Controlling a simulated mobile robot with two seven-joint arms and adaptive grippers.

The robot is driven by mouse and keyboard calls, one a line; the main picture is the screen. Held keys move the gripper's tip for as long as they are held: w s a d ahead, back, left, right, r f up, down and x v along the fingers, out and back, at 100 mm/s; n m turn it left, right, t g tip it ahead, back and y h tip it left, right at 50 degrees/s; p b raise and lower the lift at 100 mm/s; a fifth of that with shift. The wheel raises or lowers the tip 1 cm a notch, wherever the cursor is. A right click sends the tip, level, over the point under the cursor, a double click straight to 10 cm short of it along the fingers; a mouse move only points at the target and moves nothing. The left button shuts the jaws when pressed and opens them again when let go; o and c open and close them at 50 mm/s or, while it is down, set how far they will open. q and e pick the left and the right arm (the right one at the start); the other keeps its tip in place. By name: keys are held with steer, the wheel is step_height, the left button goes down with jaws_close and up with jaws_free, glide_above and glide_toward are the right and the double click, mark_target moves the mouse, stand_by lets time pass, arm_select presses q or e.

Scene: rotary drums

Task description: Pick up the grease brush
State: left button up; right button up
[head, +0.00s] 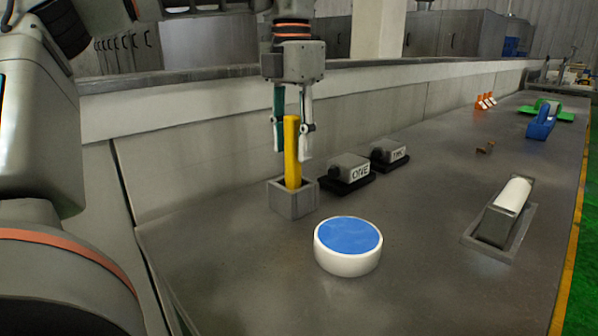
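The grease brush, seen as an upright yellow handle (291,150), stands in a small grey square holder (293,202) on the bench. Its lower end is hidden inside the holder. My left gripper (291,153) points straight down over it, with one finger on each side of the upper handle. The gaps between fingers and handle are too small to tell whether the fingers touch it. My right gripper is not in view.
A white round tub with a blue top (348,245) stands in front of the holder. Blocks labelled ONE (350,168) and TWO (389,151) sit to the right. A low wall runs behind.

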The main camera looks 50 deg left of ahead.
arm_select(q)
step_height(320, 180, down, 3)
steer(key=shift+w+r, duration=0.15)
steer(key=shift+r, duration=0.15)
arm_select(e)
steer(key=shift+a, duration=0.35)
arm_select(q)
jaws_close()
steer(key=shift+r, duration=0.1)
